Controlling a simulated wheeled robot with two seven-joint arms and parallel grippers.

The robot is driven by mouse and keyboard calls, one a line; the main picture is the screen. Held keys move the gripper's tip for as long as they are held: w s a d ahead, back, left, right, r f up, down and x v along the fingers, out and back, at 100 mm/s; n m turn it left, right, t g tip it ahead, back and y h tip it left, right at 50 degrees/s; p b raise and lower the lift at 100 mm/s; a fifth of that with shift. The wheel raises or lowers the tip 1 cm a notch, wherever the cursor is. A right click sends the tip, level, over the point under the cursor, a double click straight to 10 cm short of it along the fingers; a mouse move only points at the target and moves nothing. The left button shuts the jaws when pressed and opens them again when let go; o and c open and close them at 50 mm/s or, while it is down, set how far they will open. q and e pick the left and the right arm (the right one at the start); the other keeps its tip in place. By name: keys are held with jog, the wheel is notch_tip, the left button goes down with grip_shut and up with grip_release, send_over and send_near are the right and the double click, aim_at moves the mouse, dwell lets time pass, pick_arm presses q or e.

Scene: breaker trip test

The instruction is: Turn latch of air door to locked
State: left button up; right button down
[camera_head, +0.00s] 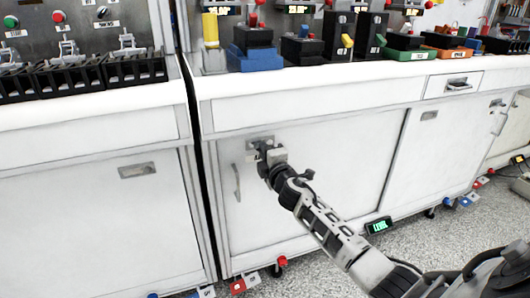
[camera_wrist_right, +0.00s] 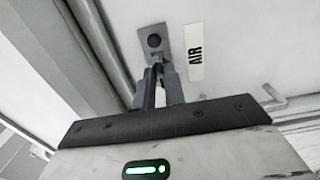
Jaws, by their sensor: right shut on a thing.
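The air door (camera_head: 320,165) is a white cabinet door below the worktop, and it looks closed. In the wrist view a white label reading AIR (camera_wrist_right: 195,58) sits beside the latch (camera_wrist_right: 154,42). The latch has a grey metal plate with a dark round spot. My right gripper (camera_head: 264,149) is at the door's upper left and shut on the latch. Its two fingers also show in the wrist view (camera_wrist_right: 158,80), close together on the small latch piece below the plate. The fingers partly hide this piece, so its exact angle is hard to tell. My left gripper is not in view.
A vertical bar handle (camera_head: 237,183) stands out from the door left of the latch. The worktop (camera_head: 330,88) above carries several coloured devices. Red and blue tagged items (camera_head: 240,284) lie low at the cabinet's foot. The speckled floor (camera_head: 320,262) in front is mostly clear.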

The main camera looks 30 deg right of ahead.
jog(key=shift+f, duration=0.1)
dwell(0.3)
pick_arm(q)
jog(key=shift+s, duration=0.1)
pick_arm(e)
jog(key=c, duration=1.5)
grip_release()
jog(key=shift+o, duration=0.2)
jog(key=shift+s, duration=0.1)
